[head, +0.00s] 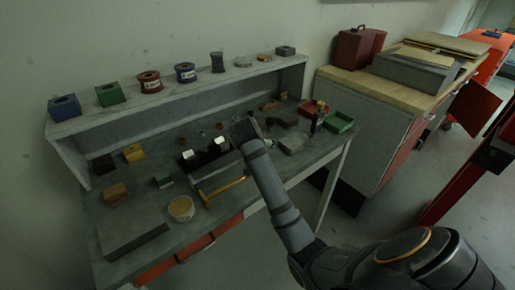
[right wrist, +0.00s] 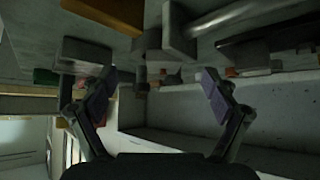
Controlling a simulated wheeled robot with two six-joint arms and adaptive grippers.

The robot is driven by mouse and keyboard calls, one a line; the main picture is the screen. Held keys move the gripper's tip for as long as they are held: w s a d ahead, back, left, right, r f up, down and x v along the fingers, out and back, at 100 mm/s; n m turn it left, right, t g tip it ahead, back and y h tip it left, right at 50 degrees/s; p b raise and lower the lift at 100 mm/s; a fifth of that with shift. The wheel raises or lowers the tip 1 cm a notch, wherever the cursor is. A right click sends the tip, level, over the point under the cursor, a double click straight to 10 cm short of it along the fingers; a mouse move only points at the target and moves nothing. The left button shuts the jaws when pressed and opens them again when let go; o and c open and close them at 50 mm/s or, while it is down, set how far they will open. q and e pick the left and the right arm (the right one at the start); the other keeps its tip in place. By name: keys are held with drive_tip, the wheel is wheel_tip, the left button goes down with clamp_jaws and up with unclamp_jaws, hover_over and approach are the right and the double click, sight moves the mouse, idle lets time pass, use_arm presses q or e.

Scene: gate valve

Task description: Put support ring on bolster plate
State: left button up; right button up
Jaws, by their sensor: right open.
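My right gripper (head: 244,130) reaches over the middle of the workbench; its arm comes in from the lower right. In the right wrist view the gripper (right wrist: 152,98) is open, its two fingers wide apart with nothing held between them. A round tan ring-like tin or ring (head: 181,209) lies at the bench's front left. A flat grey plate (head: 132,228) lies left of it at the front corner. A smaller grey block (head: 294,143) sits right of my gripper. I cannot tell for sure which of these are the support ring and bolster plate. My left gripper is not in view.
A black fixture with white blocks (head: 205,156) and a yellow-handled tool (head: 226,189) are near mid-bench. A raised shelf (head: 180,100) along the wall holds coloured boxes and spools. A green tray (head: 338,121) is at the right end. A wooden-topped cabinet (head: 350,82) stands beyond.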

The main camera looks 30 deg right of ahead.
drive_tip(key=x, duration=0.5)
drive_tip(key=shift+s+d, duration=0.1)
drive_tip(key=shift+d, duration=0.1)
drive_tip(key=shift+a, duration=0.1)
drive_tip(key=shift+c, duration=0.4)
drive_tip(key=shift+r, duration=0.1)
drive_tip(key=c, duration=1.7)
drive_tip(key=shift+c, duration=0.2)
